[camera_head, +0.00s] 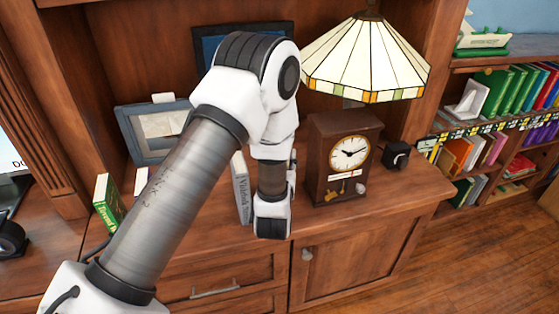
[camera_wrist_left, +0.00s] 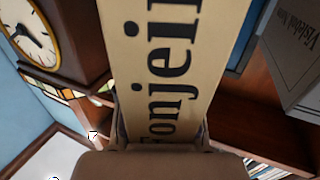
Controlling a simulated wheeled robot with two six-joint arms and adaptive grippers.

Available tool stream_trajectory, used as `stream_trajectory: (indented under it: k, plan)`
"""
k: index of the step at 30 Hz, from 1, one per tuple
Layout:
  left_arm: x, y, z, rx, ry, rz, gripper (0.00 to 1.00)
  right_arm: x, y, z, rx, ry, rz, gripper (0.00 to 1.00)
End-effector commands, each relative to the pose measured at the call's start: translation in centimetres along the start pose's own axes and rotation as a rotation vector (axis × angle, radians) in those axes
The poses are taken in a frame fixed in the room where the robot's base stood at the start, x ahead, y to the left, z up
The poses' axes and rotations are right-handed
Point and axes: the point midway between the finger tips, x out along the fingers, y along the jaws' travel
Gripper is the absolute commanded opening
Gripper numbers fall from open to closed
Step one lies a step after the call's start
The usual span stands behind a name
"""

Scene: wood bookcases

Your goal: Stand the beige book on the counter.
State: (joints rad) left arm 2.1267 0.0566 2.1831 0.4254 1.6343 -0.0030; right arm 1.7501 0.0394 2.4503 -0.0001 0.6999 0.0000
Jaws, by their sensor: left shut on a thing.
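The beige book (camera_wrist_left: 165,55) fills the middle of the left wrist view, its spine with large dark letters facing the camera. My left gripper (camera_wrist_left: 160,135) is shut on its near end, with a finger on each side. In the head view my left arm reaches over the counter (camera_head: 385,195) and its wrist points down, with the gripper (camera_head: 272,218) between a grey book and the clock. The beige book is hidden behind my arm there. I cannot tell whether it touches the counter. My right gripper is not in view.
The grey book (camera_head: 241,190) stands just left of my gripper; a brown clock (camera_head: 320,175) stands to the right, under a lamp (camera_head: 366,55). A small black object (camera_head: 396,155) sits further right. A picture frame (camera_head: 125,118) and a green book (camera_head: 108,203) are at left.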

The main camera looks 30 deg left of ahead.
Motion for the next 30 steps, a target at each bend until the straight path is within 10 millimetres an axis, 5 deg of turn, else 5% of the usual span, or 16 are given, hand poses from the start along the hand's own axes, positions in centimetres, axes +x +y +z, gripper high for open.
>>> stream_trajectory:
  k: [3,7,15,26,27,28,30]
  plan:
    - [3.2,-1.2,0.0,-0.003,0.006,-0.004,0.00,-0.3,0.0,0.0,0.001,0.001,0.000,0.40]
    - [5.1,-1.7,0.3,0.000,0.005,-0.001,0.00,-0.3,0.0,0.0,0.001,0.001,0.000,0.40]
    - [5.4,-1.7,4.2,0.002,0.003,0.002,0.00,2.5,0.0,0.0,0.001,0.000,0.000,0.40]
    - [5.4,-1.7,4.4,0.001,0.003,0.002,0.00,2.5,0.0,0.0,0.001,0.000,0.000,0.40]
    - [5.3,-1.7,4.3,0.002,0.000,0.002,0.49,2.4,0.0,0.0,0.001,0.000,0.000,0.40]
    - [5.3,-1.7,4.3,0.002,0.000,0.002,0.60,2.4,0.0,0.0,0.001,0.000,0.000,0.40]
    - [5.3,-1.7,4.3,0.002,0.000,0.002,0.60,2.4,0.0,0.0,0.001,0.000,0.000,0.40]
